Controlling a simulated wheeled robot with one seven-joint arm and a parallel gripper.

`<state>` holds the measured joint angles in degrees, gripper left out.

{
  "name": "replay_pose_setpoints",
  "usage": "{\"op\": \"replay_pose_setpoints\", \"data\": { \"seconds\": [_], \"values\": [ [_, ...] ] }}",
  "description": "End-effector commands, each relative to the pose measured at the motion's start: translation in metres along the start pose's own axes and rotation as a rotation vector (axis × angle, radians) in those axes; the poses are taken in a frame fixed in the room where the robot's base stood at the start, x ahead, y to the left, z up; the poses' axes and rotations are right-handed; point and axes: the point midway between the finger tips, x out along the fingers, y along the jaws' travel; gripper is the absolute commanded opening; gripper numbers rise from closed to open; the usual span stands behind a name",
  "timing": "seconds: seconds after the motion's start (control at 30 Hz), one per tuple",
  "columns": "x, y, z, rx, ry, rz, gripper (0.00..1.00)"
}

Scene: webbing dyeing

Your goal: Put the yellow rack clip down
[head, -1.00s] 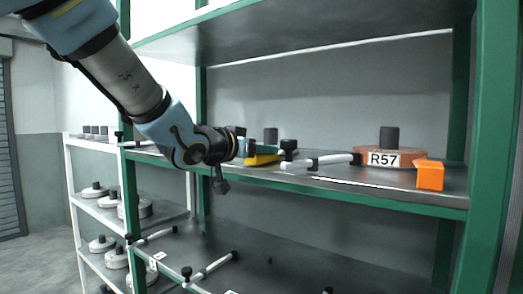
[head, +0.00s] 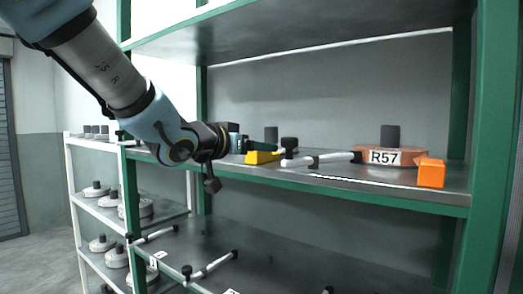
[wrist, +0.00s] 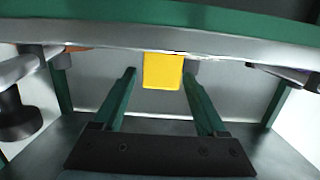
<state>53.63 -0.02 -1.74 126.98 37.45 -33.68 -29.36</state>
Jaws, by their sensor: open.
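The yellow rack clip (head: 262,157) rests on the middle shelf, near the front, left of a white bar with black ends. In the wrist view the yellow clip (wrist: 163,73) shows as a yellow block beyond my gripper's fingers, lined up with the gap between them. My gripper (head: 268,147) is at the clip from the left in the head view. The wrist view shows its two green fingers (wrist: 158,76) apart, with bare space between them. The clip's far side is hidden.
The shelf (head: 400,191) also holds the white bar (head: 322,160), a brown disc labelled R57 (head: 408,154) with a black knob, and an orange block (head: 430,173). Green posts and the shelf above bound the space. A white rack (head: 76,190) with pale discs stands left.

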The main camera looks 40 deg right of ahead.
Motion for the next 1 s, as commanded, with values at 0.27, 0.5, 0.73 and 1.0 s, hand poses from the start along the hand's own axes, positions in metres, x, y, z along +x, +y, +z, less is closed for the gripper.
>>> {"op": "replay_pose_setpoints", "data": {
  "seconds": [0.27, 0.5, 0.73, 1.0],
  "values": [
    [-0.059, 0.0, 0.0, 0.001, 0.003, -0.003, 0.75],
    [-0.09, 0.0, 0.0, 0.0, 0.001, -0.001, 0.75],
    [-0.097, 0.0, 0.001, -0.001, -0.001, -0.001, 0.75],
    [-0.101, -0.04, 0.024, -0.026, -0.06, -0.118, 0.75]
  ]
}}
